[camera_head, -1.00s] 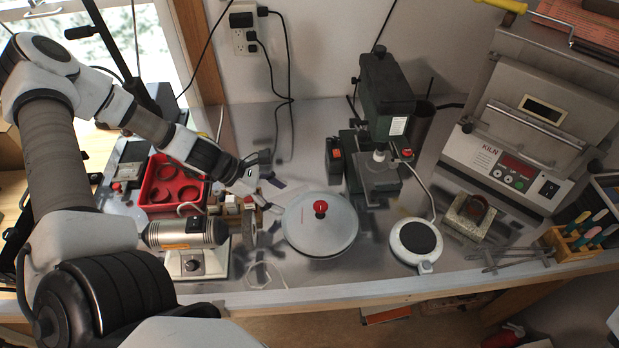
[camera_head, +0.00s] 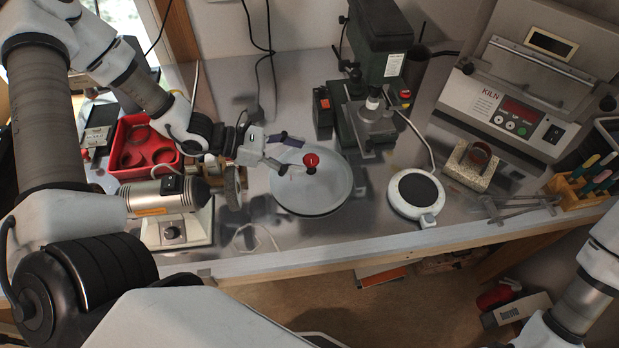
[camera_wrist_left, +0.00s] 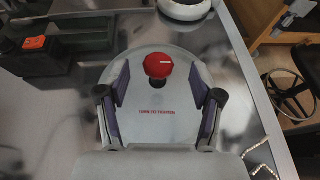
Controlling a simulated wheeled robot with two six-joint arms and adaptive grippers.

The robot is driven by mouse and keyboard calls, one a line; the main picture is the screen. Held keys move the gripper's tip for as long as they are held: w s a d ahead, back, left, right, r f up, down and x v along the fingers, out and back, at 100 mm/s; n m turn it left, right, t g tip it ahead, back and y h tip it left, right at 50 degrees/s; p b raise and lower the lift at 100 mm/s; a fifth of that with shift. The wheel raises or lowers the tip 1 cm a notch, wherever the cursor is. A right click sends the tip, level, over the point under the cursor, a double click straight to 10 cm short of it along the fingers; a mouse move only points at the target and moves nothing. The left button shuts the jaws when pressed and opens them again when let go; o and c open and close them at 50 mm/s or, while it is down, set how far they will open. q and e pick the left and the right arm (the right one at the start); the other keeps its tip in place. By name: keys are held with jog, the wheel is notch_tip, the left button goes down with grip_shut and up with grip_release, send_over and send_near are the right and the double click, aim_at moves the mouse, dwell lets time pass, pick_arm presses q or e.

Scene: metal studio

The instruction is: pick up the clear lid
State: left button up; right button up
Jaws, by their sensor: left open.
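The clear lid (camera_head: 325,187) is a round, greyish see-through disc with a red knob (camera_head: 311,160) on top. It lies on the metal bench at the centre of the head view. My left gripper (camera_head: 292,156) is open, reaching in from the left, with its fingertips just left of the knob. In the left wrist view the lid (camera_wrist_left: 150,125) lies beneath the open left gripper (camera_wrist_left: 160,85), red lettering shows on it, and the knob (camera_wrist_left: 158,66) stands just beyond the fingertips. Nothing is between the fingers. My right gripper is outside the head view.
A bench grinder or polisher (camera_head: 168,198) stands left of the lid, beside a red tray (camera_head: 128,165). A dark green drill press (camera_head: 375,60) stands behind. A white round hotplate (camera_head: 415,193) sits to the right, with a kiln (camera_head: 520,85) farther back. The bench's front edge (camera_head: 330,248) is near.

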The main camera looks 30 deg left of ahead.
aim_at(309, 159)
pick_arm(q)
jog(key=x, duration=0.4)
jog(key=shift+w+f, duration=0.2)
jog(key=shift+w, duration=0.05)
jog(key=shift+s+a, duration=0.15)
jog(key=shift+s, duration=0.05)
grip_shut()
jog(key=shift+r, duration=0.1)
